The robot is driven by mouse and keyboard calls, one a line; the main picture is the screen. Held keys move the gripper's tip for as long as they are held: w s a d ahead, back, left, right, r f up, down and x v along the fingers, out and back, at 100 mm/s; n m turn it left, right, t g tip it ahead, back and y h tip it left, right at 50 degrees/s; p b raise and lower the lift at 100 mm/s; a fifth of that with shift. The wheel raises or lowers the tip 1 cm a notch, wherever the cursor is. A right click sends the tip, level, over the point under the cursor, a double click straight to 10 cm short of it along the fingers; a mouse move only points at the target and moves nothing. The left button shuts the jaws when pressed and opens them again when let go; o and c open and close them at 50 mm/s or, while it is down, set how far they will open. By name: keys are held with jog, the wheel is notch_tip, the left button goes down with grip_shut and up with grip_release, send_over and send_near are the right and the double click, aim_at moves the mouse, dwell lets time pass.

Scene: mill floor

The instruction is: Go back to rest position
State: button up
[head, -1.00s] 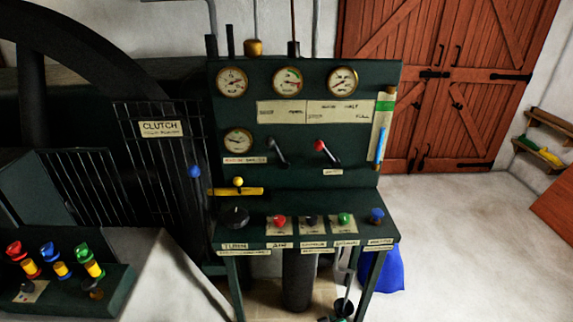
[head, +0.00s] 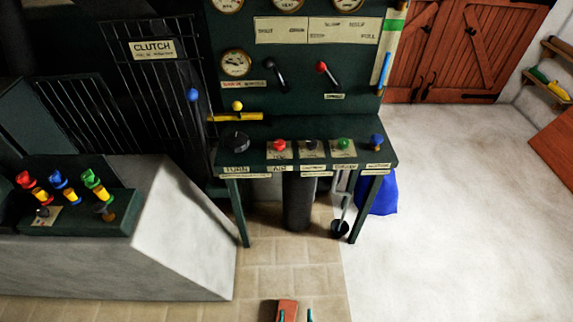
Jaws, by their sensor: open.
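My gripper (head: 296,316) just shows at the bottom edge of the head view. Two thin teal-tipped fingers stand apart, and the rest of it is out of the picture. A reddish-brown block (head: 287,306) shows at the left finger. I cannot tell whether it lies on the floor or belongs to the gripper. The green control console (head: 230,158) stands well beyond the gripper. It bears a red knob (head: 279,146), a green knob (head: 343,144), a blue knob (head: 376,140) and a black dial (head: 236,142).
A pale block (head: 190,235) with a green lever box (head: 115,222) stands at left. The CLUTCH cage (head: 165,110) is behind it. A blue bag-like thing (head: 384,195) sits beside the console's right leg. The pale floor (head: 460,220) at right is clear.

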jog(key=s+a+r+t, duration=0.1)
jog(key=s+r, duration=0.4)
jog(key=r, duration=0.3)
jog(key=s+a+r+t+y, duration=0.1)
jog(key=s+r+t, duration=0.1)
jog(key=s+r, duration=0.4)
notch_tip(320, 180, up, 3)
jog(key=shift+s+a+r+m, duration=0.1)
jog(key=shift+s+a+m, duration=0.2)
jog(key=shift+m, duration=0.1)
